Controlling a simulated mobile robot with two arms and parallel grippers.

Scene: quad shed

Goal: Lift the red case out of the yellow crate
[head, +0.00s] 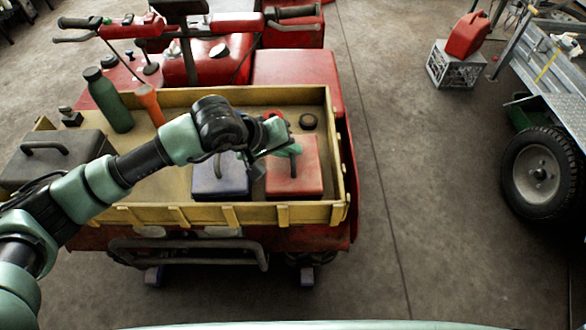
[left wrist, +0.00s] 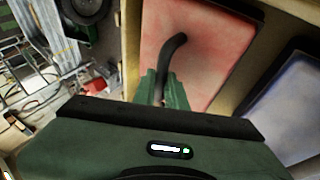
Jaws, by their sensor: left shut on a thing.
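The red case (head: 307,174) sits in the right end of the yellow crate (head: 262,212), on the back of a red quad. Its dark handle stands up from the lid and shows in the left wrist view (left wrist: 178,46), where the red lid (left wrist: 205,40) fills the top middle. My left gripper (head: 292,150) is over the case with its green fingers (left wrist: 165,90) shut on the handle. The case appears to be still inside the crate walls. My right gripper is in neither view.
A blue case (head: 222,182) stands just left of the red case. A dark grey case (head: 50,158), a green bottle (head: 108,100), an orange cone-like item (head: 150,103) and a black round item (head: 308,121) are also in the crate. Floor to the right is clear up to a trailer wheel (head: 541,173).

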